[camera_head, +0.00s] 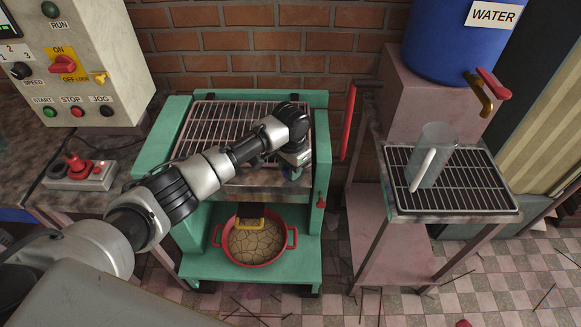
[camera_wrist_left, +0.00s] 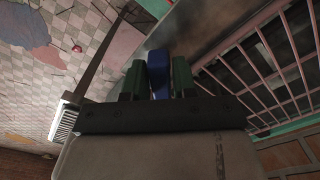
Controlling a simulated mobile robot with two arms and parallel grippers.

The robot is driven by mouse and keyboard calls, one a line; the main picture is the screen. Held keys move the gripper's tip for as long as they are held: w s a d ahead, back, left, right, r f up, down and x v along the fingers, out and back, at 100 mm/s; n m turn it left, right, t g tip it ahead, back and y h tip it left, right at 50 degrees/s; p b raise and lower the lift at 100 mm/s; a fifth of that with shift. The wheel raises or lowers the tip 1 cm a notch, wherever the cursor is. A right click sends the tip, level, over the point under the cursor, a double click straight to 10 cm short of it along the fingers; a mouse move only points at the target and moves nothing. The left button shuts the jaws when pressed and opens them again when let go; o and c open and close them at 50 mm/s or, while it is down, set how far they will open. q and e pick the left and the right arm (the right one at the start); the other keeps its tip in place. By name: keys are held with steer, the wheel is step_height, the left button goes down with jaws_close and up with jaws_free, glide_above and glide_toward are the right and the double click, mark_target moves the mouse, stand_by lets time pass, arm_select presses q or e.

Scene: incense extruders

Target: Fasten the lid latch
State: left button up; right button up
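My left gripper (camera_head: 294,172) points down at the front right of the barred grille (camera_head: 222,122) on the green machine frame (camera_head: 154,148). In the left wrist view, a blue piece (camera_wrist_left: 158,70) lies between its two green fingers (camera_wrist_left: 158,82), with both close against its sides. The blue piece looks like the latch's handle, but its far end is hidden. The grille lies flat in the frame, and its bars also show at the right of the wrist view (camera_wrist_left: 262,72). My right gripper is not in view.
A red pan (camera_head: 257,262) with a yellow handle sits on the frame's lower shelf. A red lever (camera_head: 348,120) stands right of the frame. A clear jug (camera_head: 433,150) stands on a rack under the blue water barrel (camera_head: 455,45). A control cabinet (camera_head: 85,98) stands left.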

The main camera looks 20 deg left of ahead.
arm_select(q)
jaws_close()
steer(key=shift+r+n+p, duration=0.25)
steer(key=shift+n+p, duration=0.25)
steer(key=shift+p, duration=0.4)
steer(key=n+p, duration=0.3)
steer(key=p, duration=0.1)
steer(key=shift+d+n, duration=0.2)
steer(key=shift+n, duration=0.2)
steer(key=shift+n+p, duration=1.05)
steer(key=shift+n, duration=0.05)
steer(key=shift+d+f+n+p, duration=0.15)
steer(key=shift+n+p, duration=0.4)
steer(key=shift+n, duration=0.35)
steer(key=shift+o, duration=2.1)
jaws_free()
